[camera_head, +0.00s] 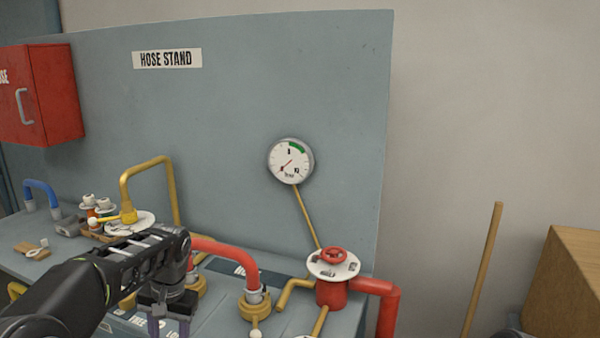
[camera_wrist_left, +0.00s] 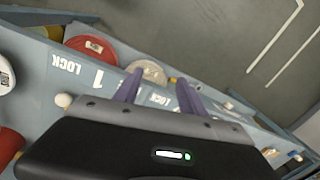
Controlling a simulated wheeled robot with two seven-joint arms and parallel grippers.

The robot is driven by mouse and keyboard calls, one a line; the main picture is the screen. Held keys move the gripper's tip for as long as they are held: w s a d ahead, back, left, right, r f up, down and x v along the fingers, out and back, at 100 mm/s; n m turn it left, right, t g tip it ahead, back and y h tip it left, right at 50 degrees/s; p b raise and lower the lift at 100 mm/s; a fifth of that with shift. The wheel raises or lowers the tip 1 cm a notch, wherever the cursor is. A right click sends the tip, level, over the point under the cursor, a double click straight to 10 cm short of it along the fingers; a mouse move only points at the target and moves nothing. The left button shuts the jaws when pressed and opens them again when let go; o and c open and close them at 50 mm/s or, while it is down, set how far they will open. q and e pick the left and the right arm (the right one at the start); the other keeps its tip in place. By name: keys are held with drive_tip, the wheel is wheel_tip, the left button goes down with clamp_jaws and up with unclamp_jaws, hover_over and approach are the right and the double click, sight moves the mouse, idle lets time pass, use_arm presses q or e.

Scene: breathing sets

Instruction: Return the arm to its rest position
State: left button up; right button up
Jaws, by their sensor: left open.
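My left arm comes in from the lower left in the head view, and its gripper (camera_head: 168,325) hangs low over the front of the hose stand bench. In the left wrist view the two purple fingers of the left gripper (camera_wrist_left: 158,92) stand apart with nothing between them. Beyond them show the bench front with "LOCK" lettering (camera_wrist_left: 66,64), a red round part (camera_wrist_left: 92,50) and a pale round part (camera_wrist_left: 148,71). The arm hides part of the bench and the fittings behind it. My right gripper is in neither view.
A red hose (camera_head: 230,250) arches close beside the left gripper. A red valve (camera_head: 333,285) stands at the bench's right end, below a gauge (camera_head: 290,161). A yellow pipe (camera_head: 148,165) rises behind the arm. A red cabinet (camera_head: 38,95) hangs at left. A cardboard box (camera_head: 565,290) stands at right.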

use_arm(q)
drive_tip(key=s+d+f+h, duration=0.1)
drive_tip(key=s+d+f, duration=0.2)
drive_tip(key=f, duration=0.6)
drive_tip(key=s+d+f+h, duration=0.2)
drive_tip(key=s+d+f, duration=0.15)
drive_tip(key=f, duration=0.65)
drive_tip(key=s+d+f+h, duration=0.1)
drive_tip(key=s+d+f, duration=0.25)
drive_tip(key=f, duration=0.55)
drive_tip(key=s+d+f+n+h, duration=0.1)
drive_tip(key=s+d+f, duration=0.2)
drive_tip(key=s, duration=0.4)
drive_tip(key=s+d+f+n, duration=0.2)
drive_tip(key=s+f, duration=0.1)
drive_tip(key=s, duration=0.4)
drive_tip(key=s+d+f+n+h, duration=0.1)
drive_tip(key=s+d+f, duration=0.2)
drive_tip(key=s, duration=0.5)
drive_tip(key=shift+m, duration=0.7)
drive_tip(key=w+d, duration=0.1)
drive_tip(key=w+r, duration=0.1)
drive_tip(key=w+d+r, duration=0.1)
drive_tip(key=w, duration=0.1)
drive_tip(key=shift+d+r, duration=0.1)
drive_tip(key=shift+d, duration=0.2)
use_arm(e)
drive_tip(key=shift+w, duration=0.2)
